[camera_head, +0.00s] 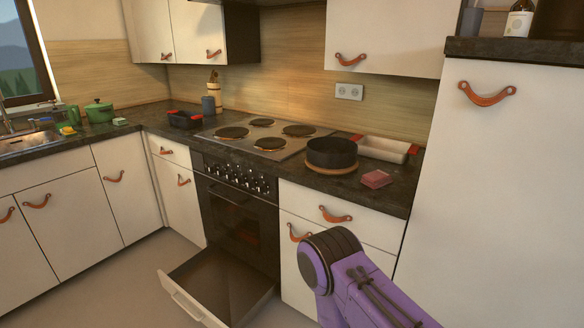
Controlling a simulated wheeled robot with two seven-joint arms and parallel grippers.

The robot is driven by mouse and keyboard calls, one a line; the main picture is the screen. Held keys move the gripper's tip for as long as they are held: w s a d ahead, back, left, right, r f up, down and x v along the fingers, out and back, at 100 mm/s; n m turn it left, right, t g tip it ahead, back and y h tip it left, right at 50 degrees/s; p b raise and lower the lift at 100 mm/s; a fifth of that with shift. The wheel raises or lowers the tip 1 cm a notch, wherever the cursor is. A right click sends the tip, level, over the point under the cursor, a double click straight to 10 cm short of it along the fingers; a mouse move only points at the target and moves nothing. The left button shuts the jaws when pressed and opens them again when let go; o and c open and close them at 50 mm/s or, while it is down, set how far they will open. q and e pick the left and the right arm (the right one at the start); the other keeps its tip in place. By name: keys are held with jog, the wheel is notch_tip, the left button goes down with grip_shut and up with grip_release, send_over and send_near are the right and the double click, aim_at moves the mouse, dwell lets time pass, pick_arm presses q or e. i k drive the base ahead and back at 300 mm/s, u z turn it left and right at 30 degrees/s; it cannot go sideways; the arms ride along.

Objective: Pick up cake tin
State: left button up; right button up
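A round, dark, straight-sided tin (332,153), which looks like the cake tin, sits upright on a round brown wooden board (331,168) on the counter, just right of the stove. Its inside is only partly visible from this angle. A purple and black link of my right arm comes in at the bottom right, in front of the lower cabinets and below the counter's height. Neither gripper shows, so whether they are open or shut is hidden.
A pale rectangular dish (383,149) with red ends stands right of the tin. A pink block (376,179) lies in front of it. The stove (266,133) is to the left. A drawer (221,285) under the oven stands open. A tall cabinet (490,190) bounds the right.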

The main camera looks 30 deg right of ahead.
aim_at(327, 152)
jog(key=u, duration=0.45)
jog(key=k, duration=0.2)
jog(key=z, duration=1.6)
jog(key=i, duration=0.85)
jog(key=z, duration=0.9)
